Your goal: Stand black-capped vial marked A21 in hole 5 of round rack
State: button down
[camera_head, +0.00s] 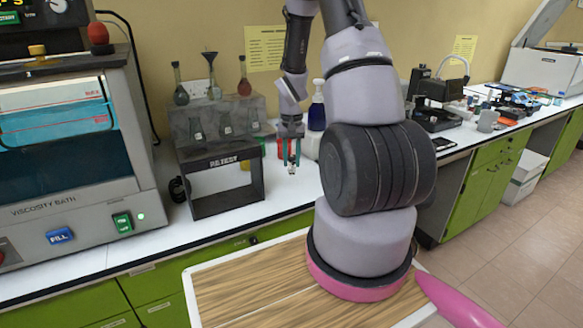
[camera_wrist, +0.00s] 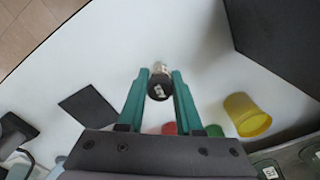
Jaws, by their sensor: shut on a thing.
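My gripper (camera_wrist: 160,85) has green fingers and is shut on a black-capped vial (camera_wrist: 159,89), whose dark cap faces the wrist camera. A white mark shows on the cap, but it is too small to read. The vial's clear body extends away beyond the cap.
A yellow cup (camera_wrist: 246,115) lies near red (camera_wrist: 169,128) and green (camera_wrist: 214,130) items. A flat black square (camera_wrist: 90,108) is on the bench. The viscosity bath (camera_head: 70,170) stands far left.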

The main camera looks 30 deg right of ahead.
aim_at(292, 175)
jog(key=shift+f, duration=1.4)
jog(key=shift+f, duration=0.1)
jog(key=c, duration=0.6)
grip_release()
